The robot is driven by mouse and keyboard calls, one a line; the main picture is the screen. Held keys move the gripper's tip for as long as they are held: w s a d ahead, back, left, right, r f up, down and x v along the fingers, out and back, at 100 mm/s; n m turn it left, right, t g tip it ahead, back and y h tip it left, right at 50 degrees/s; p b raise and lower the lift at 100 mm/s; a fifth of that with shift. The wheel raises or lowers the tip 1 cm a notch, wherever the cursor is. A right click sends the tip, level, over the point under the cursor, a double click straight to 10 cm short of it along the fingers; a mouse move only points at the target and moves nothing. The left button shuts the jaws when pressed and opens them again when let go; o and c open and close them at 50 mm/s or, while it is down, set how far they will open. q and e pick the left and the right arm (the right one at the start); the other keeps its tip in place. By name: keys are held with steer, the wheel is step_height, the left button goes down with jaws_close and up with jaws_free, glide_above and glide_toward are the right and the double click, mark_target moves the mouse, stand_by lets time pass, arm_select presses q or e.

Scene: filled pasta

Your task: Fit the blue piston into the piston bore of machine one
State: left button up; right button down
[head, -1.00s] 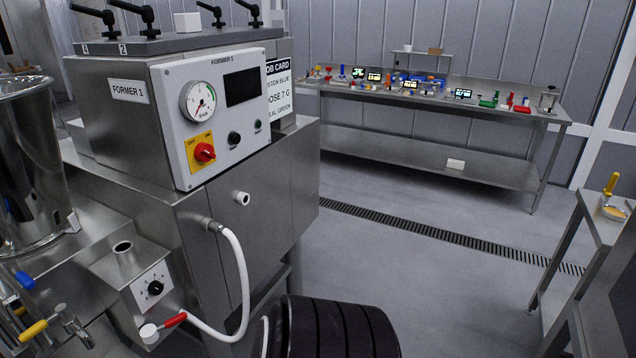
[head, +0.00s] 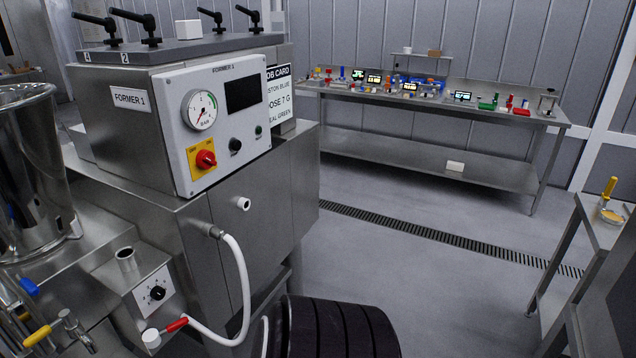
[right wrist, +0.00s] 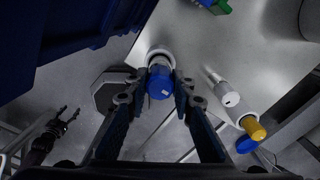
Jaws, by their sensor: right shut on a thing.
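Machine one, labelled FORMER 1 (head: 240,215), fills the left of the head view. A steel block with a dial (head: 157,293) juts from its lower front. My right gripper (right wrist: 160,90) is shut on the blue piston (right wrist: 160,83) in the right wrist view. A pale ring shows at the piston's far end. The head view does not show this gripper. A dark jointed shape (right wrist: 55,135) in the right wrist view may be my left gripper; its jaws are unclear.
A steel hopper (head: 35,170) stands left of the block. A white hose (head: 240,275) loops below the machine, beside a dark ribbed drum (head: 340,330). A bench with small coloured items (head: 440,160) stands at the back. A blue bin-like body (right wrist: 60,30) fills the wrist view's upper left.

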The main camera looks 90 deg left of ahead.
steer(key=shift+r+p, duration=1.2)
steer(key=shift+r, duration=0.9)
